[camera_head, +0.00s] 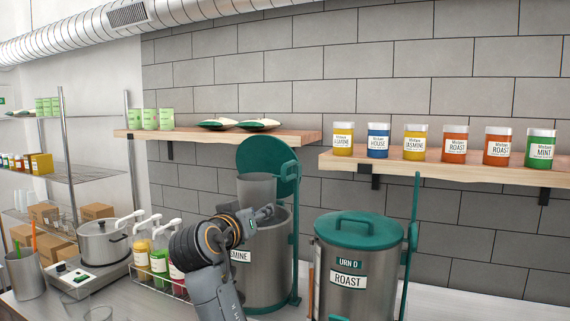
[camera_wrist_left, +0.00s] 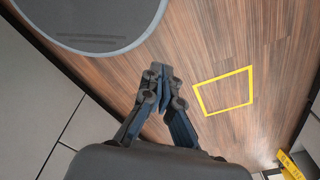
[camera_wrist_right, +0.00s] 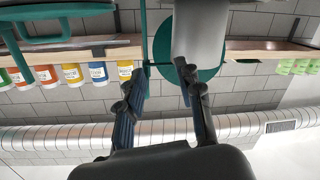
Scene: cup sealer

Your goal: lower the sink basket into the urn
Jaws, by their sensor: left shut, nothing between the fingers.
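The grey cylindrical sink basket (camera_head: 257,188) rises above the mouth of the open jasmine urn (camera_head: 265,263), whose label is partly covered by my arm. The basket's lower end is hidden, so its depth inside is unclear. The basket also shows upside down in the right wrist view (camera_wrist_right: 200,35). My right gripper (camera_head: 264,214) is in front of the basket's lower part and the urn's rim. In the right wrist view its fingers (camera_wrist_right: 158,76) are apart with nothing seen between them. My left gripper (camera_wrist_left: 157,78) is shut and empty over the wooden floor, away from the urn.
The urn's teal lid (camera_head: 273,163) stands open behind the basket. The closed roast urn (camera_head: 352,290) stands to the right. Syrup pump bottles (camera_head: 159,256) and a pot (camera_head: 103,243) are to the left. Shelves with jars (camera_head: 455,143) run along the wall behind.

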